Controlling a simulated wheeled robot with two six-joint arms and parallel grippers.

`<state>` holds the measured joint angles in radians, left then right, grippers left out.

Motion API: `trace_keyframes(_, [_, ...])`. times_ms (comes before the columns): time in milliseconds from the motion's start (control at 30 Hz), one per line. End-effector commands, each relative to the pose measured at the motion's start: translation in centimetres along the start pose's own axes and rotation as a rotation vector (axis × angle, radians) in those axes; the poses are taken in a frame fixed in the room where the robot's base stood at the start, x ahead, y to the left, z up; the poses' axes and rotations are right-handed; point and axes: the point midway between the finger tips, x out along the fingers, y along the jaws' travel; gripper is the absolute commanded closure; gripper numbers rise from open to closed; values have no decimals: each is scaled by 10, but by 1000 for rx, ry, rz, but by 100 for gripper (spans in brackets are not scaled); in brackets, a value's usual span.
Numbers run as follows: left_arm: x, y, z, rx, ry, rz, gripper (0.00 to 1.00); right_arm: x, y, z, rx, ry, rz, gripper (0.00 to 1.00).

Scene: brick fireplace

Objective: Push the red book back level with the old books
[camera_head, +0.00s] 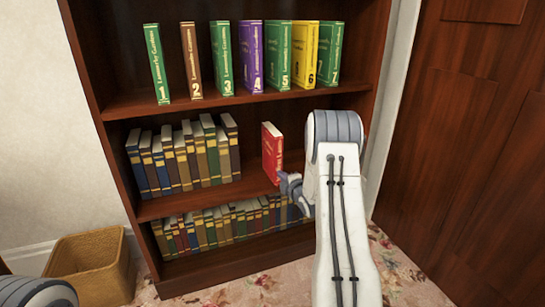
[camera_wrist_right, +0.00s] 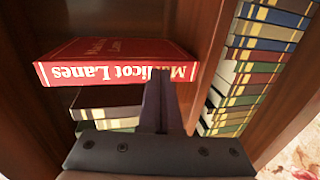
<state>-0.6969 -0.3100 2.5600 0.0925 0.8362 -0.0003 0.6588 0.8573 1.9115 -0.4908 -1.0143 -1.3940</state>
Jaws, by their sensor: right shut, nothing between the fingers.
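The red book (camera_head: 272,153) stands upright on the middle shelf, right of the row of old books (camera_head: 185,155), with a gap between them. In the right wrist view, the red book (camera_wrist_right: 115,66) shows its lettered spine, and dark old books (camera_wrist_right: 108,105) lie farther in beyond it. My right gripper (camera_wrist_right: 160,90) is shut and empty, its fingertips at the spine near the book's lower end; I cannot tell whether they touch. My left gripper is not in view.
The bookcase's top shelf holds several numbered books (camera_head: 250,58). The bottom shelf holds a long row of books (camera_head: 225,222) close under the right gripper. A wicker basket (camera_head: 90,262) stands at left, and a wooden door (camera_head: 475,130) is at right.

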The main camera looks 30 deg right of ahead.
Motion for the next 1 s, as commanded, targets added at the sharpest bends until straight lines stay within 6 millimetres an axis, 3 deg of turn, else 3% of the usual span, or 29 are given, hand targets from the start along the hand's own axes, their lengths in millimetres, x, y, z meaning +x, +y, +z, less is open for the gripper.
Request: trace_keyframes(1000, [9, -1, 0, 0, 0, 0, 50, 38, 8, -1, 0, 1, 0, 100])
